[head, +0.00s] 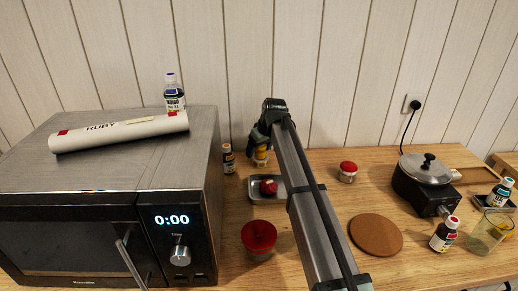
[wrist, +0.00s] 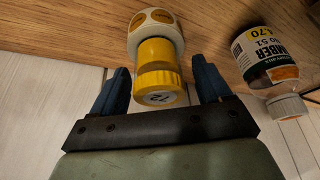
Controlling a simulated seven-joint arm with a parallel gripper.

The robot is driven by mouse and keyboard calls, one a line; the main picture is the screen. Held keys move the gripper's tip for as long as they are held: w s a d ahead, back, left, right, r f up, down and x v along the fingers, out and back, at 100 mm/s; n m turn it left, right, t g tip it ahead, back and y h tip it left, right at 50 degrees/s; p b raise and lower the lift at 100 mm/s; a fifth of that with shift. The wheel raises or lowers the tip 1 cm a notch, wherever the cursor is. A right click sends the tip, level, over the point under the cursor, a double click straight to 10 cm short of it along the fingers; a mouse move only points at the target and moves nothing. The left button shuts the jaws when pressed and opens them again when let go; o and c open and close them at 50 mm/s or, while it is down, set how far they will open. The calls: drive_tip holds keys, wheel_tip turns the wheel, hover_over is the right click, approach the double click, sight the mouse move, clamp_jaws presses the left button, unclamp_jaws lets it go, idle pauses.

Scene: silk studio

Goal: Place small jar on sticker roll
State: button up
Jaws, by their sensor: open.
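The small jar (wrist: 158,70) is yellow, with a number on its pale end disc, and lies between my open fingers in the wrist view. It appears to stand on the sticker roll (wrist: 152,18), a white roll with orange-tan round dots; the wrist picture looks inverted, with the table at top. In the head view the yellow jar (head: 261,149) shows above the pale roll (head: 260,162), by the back wall. My gripper (wrist: 161,76) is open, one blue finger on each side of the jar, with visible gaps. My arm partly hides this area in the head view.
An amber bottle (wrist: 264,58) stands close beside the roll, also in the head view (head: 228,159) near the microwave (head: 170,150). A metal tray (head: 257,198) with a red item, a red bowl (head: 258,236) and a red-lidded jar (head: 347,172) are nearby.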

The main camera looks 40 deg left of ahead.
drive_tip(key=shift+r, duration=0.15)
drive_tip(key=v, duration=1.2)
